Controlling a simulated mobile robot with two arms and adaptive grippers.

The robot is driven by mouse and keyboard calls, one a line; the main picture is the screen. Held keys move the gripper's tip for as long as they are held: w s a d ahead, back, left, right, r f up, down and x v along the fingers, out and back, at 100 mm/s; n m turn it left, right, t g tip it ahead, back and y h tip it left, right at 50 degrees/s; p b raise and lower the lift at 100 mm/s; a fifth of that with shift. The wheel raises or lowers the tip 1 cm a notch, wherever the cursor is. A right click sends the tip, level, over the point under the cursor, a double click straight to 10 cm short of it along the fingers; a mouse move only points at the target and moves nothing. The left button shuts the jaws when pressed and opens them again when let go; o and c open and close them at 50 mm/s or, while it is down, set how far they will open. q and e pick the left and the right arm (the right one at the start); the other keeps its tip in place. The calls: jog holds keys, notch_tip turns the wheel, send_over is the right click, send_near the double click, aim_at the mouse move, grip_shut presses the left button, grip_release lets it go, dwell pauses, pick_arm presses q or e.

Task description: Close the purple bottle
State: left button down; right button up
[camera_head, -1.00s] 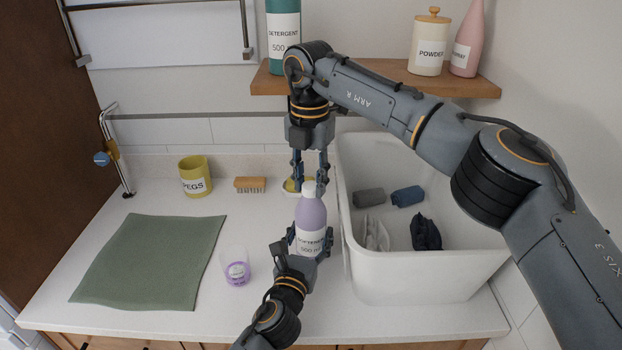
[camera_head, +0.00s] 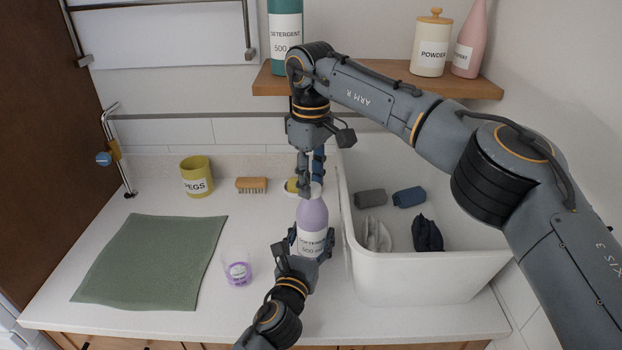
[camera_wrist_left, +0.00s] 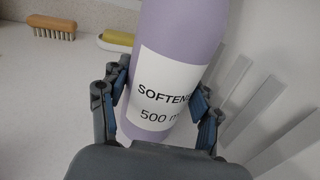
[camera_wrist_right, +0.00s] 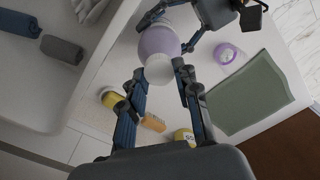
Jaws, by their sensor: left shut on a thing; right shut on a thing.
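The purple bottle (camera_head: 312,214), labelled SOFTENER, stands upright near the sink's left side. Its white cap (camera_wrist_right: 158,70) sits at the top of the neck; how tightly it is seated cannot be seen. My left gripper (camera_head: 312,243) is shut around the bottle's body at the label; the left wrist view shows the bottle (camera_wrist_left: 180,50) between its fingers. My right gripper (camera_head: 311,188) points down from above, shut on the white cap, with one finger on each side of it in the right wrist view. The fingers partly hide the cap in the head view.
The white sink (camera_head: 400,277) with rolled cloths is close on the right. A clear cup with purple contents (camera_head: 238,273) and a green cloth (camera_head: 150,262) lie left. Behind are a yellow pegs pot (camera_head: 196,178), a brush (camera_head: 252,185) and a soap dish (camera_head: 291,186). A shelf (camera_head: 385,69) hangs above.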

pick_arm(q)
jog(key=shift+f, duration=0.1)
pick_arm(e)
jog(key=o, duration=0.7)
jog(key=shift+r, duration=2.25)
jog(key=shift+c, duration=0.4)
